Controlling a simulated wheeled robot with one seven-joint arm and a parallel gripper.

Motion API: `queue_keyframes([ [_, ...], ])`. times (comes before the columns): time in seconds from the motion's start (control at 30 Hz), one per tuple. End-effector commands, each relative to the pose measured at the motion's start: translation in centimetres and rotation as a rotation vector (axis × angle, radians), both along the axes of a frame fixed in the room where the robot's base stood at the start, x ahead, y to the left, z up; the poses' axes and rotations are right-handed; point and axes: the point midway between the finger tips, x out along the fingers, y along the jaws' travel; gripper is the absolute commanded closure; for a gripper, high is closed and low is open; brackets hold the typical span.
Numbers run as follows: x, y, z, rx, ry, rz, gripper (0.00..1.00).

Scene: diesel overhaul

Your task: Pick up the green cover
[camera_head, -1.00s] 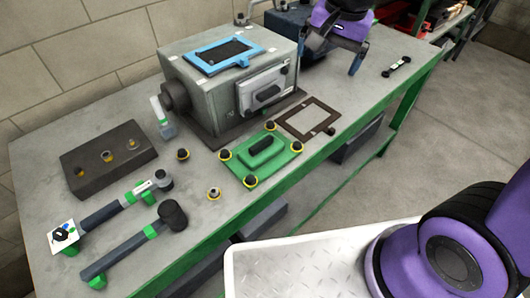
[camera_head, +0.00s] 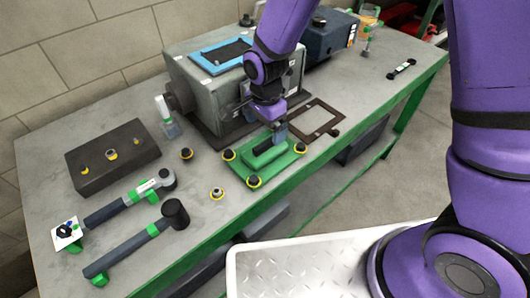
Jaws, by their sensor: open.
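The green cover (camera_head: 242,171) lies flat on the bench in front of the grey engine block. It has a raised green middle with a dark handle (camera_head: 266,151) and black knobs with yellow rings at its corners. My gripper (camera_head: 281,133) is over the far right end of the handle, pointing down. It is small in this view and partly hides the handle's end. I cannot tell whether its fingers touch the handle.
The engine block (camera_head: 205,98) with a blue frame on top stands just behind. A dark gasket frame (camera_head: 316,119) lies right of the cover. A dark block (camera_head: 112,155), two wrench-like tools and small ringed parts lie to the left.

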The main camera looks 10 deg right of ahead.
Motion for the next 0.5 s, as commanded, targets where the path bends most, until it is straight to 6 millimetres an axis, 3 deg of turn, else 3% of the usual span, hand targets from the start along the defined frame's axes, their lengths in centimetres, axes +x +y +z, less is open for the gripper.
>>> queue_keyframes([
  [0.1,-0.1,0.0,-1.7,-0.002,0.002,0.001,0.0],
  [0.37,-0.1,0.0,-3.3,-0.001,0.002,0.001,0.0],
  [0.5,-0.5,0.1,-5.1,-0.002,0.003,0.001,0.0],
])
